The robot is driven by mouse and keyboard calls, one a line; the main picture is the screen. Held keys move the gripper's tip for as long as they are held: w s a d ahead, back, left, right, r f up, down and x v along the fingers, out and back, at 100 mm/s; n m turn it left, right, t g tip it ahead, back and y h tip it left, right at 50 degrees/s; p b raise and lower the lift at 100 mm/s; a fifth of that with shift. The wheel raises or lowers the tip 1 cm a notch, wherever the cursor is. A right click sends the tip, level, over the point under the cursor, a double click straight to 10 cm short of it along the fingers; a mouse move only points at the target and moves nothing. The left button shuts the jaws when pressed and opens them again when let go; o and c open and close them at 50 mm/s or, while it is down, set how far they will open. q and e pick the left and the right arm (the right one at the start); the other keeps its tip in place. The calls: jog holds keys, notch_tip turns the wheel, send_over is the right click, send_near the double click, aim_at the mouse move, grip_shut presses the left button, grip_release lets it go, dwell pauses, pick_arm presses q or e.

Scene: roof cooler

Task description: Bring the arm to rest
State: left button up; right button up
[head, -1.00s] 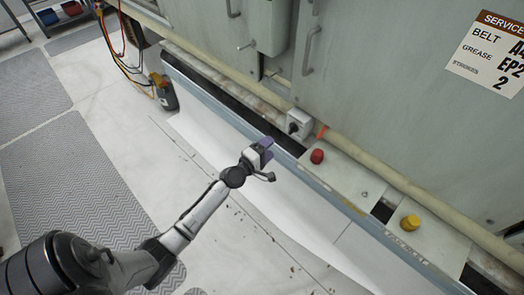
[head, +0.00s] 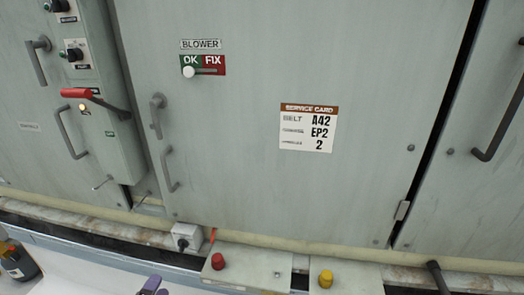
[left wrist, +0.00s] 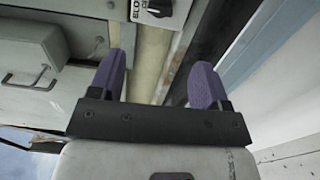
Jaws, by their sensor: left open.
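My left gripper (head: 152,286) shows only as purple fingertips at the bottom edge of the head view, below the cabinet front. In the left wrist view its two purple fingers (left wrist: 158,84) stand apart with nothing between them. Beyond them are a pale pipe and the ledge along the cabinet's base. The rest of the left arm is out of the head view. My right gripper is in neither view.
The grey cabinet (head: 240,150) carries handles, a service card (head: 308,128), a blower OK/FIX slider (head: 203,65) and a red lever (head: 95,102). A dark bottle (head: 18,264) is at lower left.

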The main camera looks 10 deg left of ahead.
pick_arm(q)
jog(key=s+d+f+m+g+h, duration=0.1)
jog(key=s+d+m+g+h, duration=0.25)
jog(key=m, duration=0.55)
jog(key=s+d+f+m+g+h, duration=0.1)
jog(key=s+d+f+m+g, duration=0.1)
jog(key=d+m+g, duration=0.5)
jog(key=s+d+r+m+g+y+p, duration=0.1)
jog(key=s+d+r+m+p, duration=0.15)
jog(key=s, duration=0.65)
jog(key=s+d+r+m+g+y+p, duration=0.1)
jog(key=s+d+r+g+p, duration=0.2)
jog(key=s, duration=0.5)
jog(key=s+d+r+m+y+p, duration=0.1)
jog(key=s+d+r+m+p, duration=0.15)
jog(key=s+p, duration=0.45)
notch_tip(320, 180, up, 37)
jog(key=n+p, duration=0.1)
jog(key=p, duration=3.3)
jog(key=shift+s+r, duration=0.15)
jog(key=shift+s, duration=0.3)
jog(key=shift+d, duration=0.1)
